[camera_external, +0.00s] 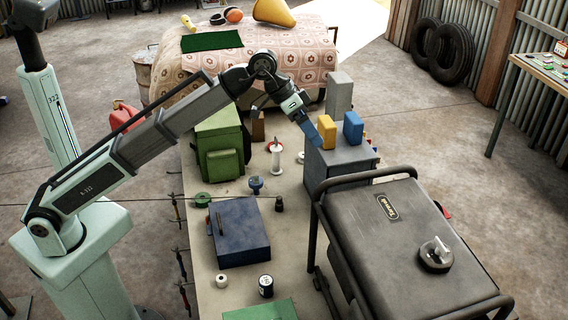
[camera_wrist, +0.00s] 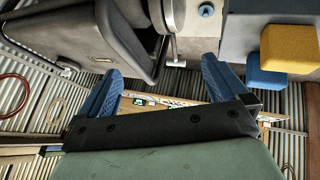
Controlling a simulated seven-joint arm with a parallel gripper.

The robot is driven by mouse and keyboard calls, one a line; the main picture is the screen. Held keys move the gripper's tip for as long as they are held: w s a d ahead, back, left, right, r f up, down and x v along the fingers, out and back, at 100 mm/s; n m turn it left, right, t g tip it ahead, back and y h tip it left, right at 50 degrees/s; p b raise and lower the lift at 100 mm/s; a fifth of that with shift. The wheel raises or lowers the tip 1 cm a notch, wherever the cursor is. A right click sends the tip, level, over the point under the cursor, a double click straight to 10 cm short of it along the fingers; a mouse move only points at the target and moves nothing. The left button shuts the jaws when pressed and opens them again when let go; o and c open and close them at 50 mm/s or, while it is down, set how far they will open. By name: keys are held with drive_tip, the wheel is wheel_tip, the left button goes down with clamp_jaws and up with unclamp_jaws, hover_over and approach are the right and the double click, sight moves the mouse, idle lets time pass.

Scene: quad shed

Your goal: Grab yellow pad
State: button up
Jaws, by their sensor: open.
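The yellow pad (camera_external: 326,133) stands upright on top of a grey box (camera_external: 340,161), beside a blue pad (camera_external: 352,128). In the wrist view the yellow pad (camera_wrist: 290,48) is at the right edge, with the blue pad (camera_wrist: 265,76) partly hidden beside it. My gripper (camera_external: 313,134) has blue fingers, spread apart with nothing between them; in the wrist view the fingers (camera_wrist: 162,86) point away from the pads' side of the picture. In the external view the fingers are just left of the yellow pad, and I cannot tell whether they touch it.
A tall grey block (camera_external: 339,92) stands behind the pads.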

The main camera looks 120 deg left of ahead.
sight(325, 122)
drive_tip(key=s+a+g+y, duration=0.15)
drive_tip(key=s+a, duration=0.25)
drive_tip(key=a, duration=0.5)
drive_tip(key=s+a+g+y, duration=0.1)
drive_tip(key=s+a+g, duration=0.2)
drive_tip(key=a, duration=0.5)
drive_tip(key=shift+t+h, duration=0.25)
drive_tip(key=x, duration=0.8)
drive_tip(key=shift+s+a+f, duration=0.1)
drive_tip(key=shift+a+f, duration=0.05)
drive_tip(key=shift+f, duration=0.25)
drive_tip(key=shift+s+x, duration=0.15)
drive_tip(key=shift+x, duration=1.2)
drive_tip(key=shift+s+x, duration=0.1)
drive_tip(key=shift+x, duration=1.2)
drive_tip(key=shift+c, duration=0.4)
drive_tip(key=c, duration=0.7)
